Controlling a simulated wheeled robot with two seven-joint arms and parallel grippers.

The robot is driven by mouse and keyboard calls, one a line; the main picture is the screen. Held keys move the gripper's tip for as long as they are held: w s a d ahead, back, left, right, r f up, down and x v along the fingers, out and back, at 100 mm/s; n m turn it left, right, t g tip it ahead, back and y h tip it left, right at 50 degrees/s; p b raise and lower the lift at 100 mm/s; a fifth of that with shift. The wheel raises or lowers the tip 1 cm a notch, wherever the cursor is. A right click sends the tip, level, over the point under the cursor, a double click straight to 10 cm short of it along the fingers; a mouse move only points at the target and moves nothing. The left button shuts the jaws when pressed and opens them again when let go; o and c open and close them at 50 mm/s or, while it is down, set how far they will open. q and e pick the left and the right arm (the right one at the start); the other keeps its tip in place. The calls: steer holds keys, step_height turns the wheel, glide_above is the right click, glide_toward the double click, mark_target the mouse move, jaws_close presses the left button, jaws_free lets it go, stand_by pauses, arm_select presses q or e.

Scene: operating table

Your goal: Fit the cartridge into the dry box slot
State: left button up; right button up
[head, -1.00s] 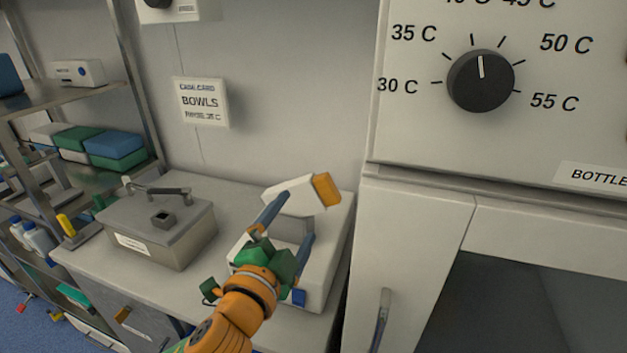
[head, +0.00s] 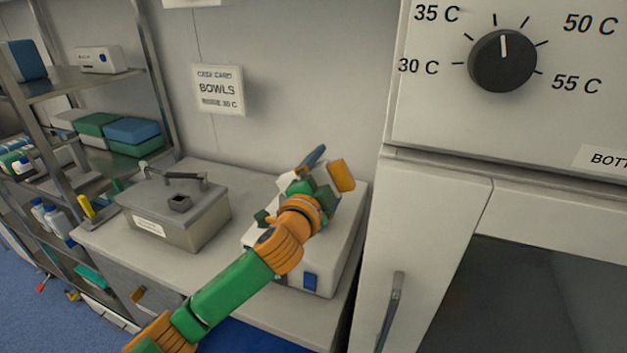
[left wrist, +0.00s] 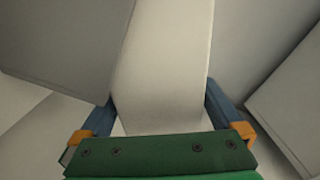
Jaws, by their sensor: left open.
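A white block with an orange end, which looks like the cartridge (head: 342,175), is tilted above a white box-shaped unit (head: 345,232) with a blue switch on the counter. My left gripper (head: 305,172) is at the white part and hides most of it. In the left wrist view, the open blue fingers stand on either side of a long pale block (left wrist: 163,70), and I cannot tell whether they touch it. What supports the block is hidden behind my gripper. I cannot make out a dry box slot. My right gripper is not in view.
A grey lidded metal box (head: 195,225) stands on the counter (head: 110,240) to the left. A shelf rack (head: 95,85) with blue and green boxes is further left. A large white cabinet (head: 435,215) with a temperature dial stands close on the right.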

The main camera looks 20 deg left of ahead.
arm_select(q)
steer(key=c, duration=1.4)
step_height(320, 180, up, 10)
steer(key=shift+f+p, duration=0.15)
steer(key=shift+p, duration=0.15)
steer(key=a+n+p, duration=0.1)
steer(key=n+p, duration=0.1)
steer(key=n, duration=0.2)
steer(key=a+r+n+p, duration=0.1)
steer(key=n+p, duration=0.2)
steer(key=n, duration=0.1)
steer(key=a+r+n+p, duration=0.1)
steer(key=a+n+p, duration=0.1)
steer(key=n, duration=0.2)
steer(key=shift+w, duration=0.15)
